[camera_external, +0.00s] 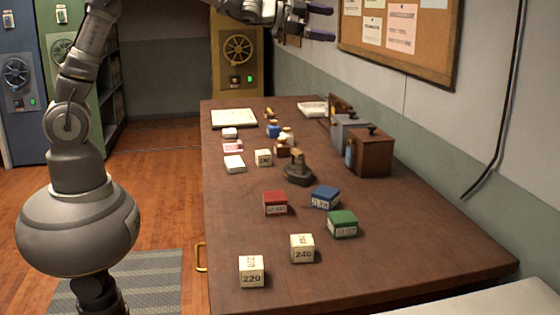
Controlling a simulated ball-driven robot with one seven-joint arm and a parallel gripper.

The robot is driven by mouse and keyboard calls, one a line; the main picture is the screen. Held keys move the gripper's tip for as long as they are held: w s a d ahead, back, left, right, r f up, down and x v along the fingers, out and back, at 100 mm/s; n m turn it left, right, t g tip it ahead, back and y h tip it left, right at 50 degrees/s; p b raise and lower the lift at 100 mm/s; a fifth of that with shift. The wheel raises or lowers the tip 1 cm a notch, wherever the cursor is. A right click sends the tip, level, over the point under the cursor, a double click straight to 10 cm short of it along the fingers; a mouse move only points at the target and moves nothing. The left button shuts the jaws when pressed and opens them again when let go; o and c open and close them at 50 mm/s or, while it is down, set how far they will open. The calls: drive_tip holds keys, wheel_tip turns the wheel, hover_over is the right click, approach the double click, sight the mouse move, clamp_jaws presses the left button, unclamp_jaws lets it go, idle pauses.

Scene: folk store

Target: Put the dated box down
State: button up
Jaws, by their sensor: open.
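My gripper (322,22) is at the top of the view, high above the far part of the table. Its dark fingers are spread apart with nothing between them. Three small boxes with white labelled sides stand on the table: a red box (275,203), a blue box (325,197) and a green box (342,224). The print on their labels is too small to read, so I cannot tell which one is the dated box. Two cream blocks stand nearer the front, one marked 220 (251,271) and one marked 240 (302,248).
The brown table (400,240) has bare room at its front right. A dark stamp-like stand (298,170), a brown wooden box (369,152), a grey box (348,131) and several small items stand farther back. A cork board (430,45) hangs on the right wall.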

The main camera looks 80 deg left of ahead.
wheel_tip(320, 180, down, 14)
drive_tip(key=m+g+h, duration=0.7)
drive_tip(key=g+h, duration=0.4)
drive_tip(key=g, duration=0.3)
approach(273, 193)
drive_tip(key=shift+s+d+f, duration=0.3)
drive_tip(key=shift+d+f, duration=0.1)
drive_tip(key=shift+d, duration=0.35)
drive_tip(key=shift+w+b+x, duration=0.2)
drive_tip(key=shift+b+x, duration=0.5)
drive_tip(key=shift+x, duration=1.3)
drive_tip(key=shift+w+b+x, duration=0.25)
drive_tip(key=shift+b+x, duration=0.45)
drive_tip(key=shift+x, duration=1.25)
drive_tip(key=shift+a+r, duration=0.1)
drive_tip(key=shift+r, duration=0.05)
drive_tip(key=c, duration=1.4)
drive_tip(key=shift+o, duration=0.2)
